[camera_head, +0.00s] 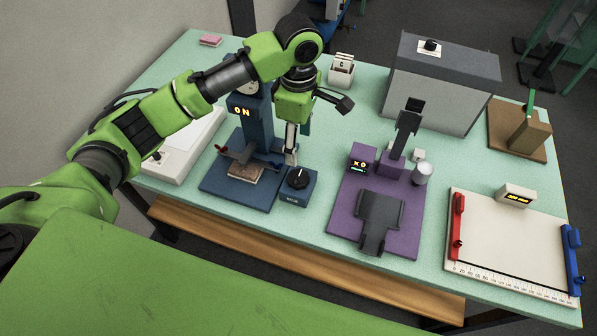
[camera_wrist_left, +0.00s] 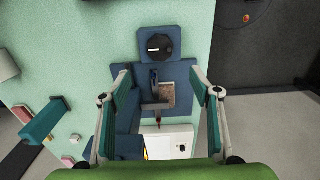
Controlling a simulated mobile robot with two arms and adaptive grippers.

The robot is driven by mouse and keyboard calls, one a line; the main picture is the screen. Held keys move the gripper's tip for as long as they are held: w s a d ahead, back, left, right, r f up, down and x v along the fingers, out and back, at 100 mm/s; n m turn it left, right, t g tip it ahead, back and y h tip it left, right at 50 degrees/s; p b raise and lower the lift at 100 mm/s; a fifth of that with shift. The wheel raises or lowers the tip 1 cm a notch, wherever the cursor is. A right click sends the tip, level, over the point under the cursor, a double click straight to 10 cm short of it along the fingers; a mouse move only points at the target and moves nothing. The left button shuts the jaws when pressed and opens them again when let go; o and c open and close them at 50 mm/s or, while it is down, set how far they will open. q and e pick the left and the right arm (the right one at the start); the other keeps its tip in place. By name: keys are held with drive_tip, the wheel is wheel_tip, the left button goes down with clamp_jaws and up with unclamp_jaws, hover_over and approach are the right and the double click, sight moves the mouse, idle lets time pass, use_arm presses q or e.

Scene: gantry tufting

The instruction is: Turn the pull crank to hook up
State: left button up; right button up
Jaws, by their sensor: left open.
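A black round knob (camera_head: 298,178) with a white pointer mark sits on a small blue box at the front right of a blue machine (camera_head: 216,188). It also shows in the left wrist view (camera_wrist_left: 156,48), with its mark lying sideways. I cannot tell for sure that this knob is the pull crank. My left gripper (camera_head: 291,152) points down just behind the knob box, beside the blue machine. In the left wrist view my left gripper (camera_wrist_left: 166,92) has its fingers wide apart with nothing held. The knob lies beyond the fingertips, untouched. My right gripper is not in view.
The blue machine has an ON display (camera_head: 242,112) and a small brown patch (camera_head: 245,172) on its bed. A purple machine (camera_head: 345,215) stands to the right, then a cream board (camera_head: 490,240) with red and blue clamps. A grey box (camera_head: 430,98) stands behind.

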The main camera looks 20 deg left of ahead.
sight(298, 177)
use_arm(q)
wheel_tip(298, 177, down, 12)
drive_tip(key=p, duration=0.3)
drive_tip(key=shift+f, duration=0.7)
drive_tip(key=c, duration=1.1)
